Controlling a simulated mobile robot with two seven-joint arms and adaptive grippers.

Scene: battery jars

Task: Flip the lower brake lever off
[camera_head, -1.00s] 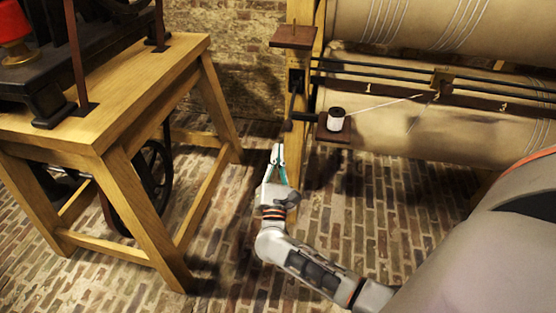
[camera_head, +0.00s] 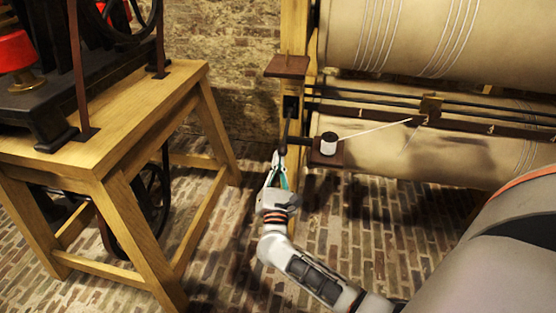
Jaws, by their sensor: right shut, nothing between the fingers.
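A dark brake lever (camera_head: 286,128) hangs down from a black mount on the wooden post, slanting slightly left at its lower end. My right gripper (camera_head: 277,157) is shut and empty, pointing up. Its fingertips are right by the lever's lower end and overlap it in the picture. I cannot tell whether they touch. My left gripper is not in view.
Large beige cylinders (camera_head: 440,40) fill the right. A wooden table (camera_head: 130,125) stands left, with open brick floor between.

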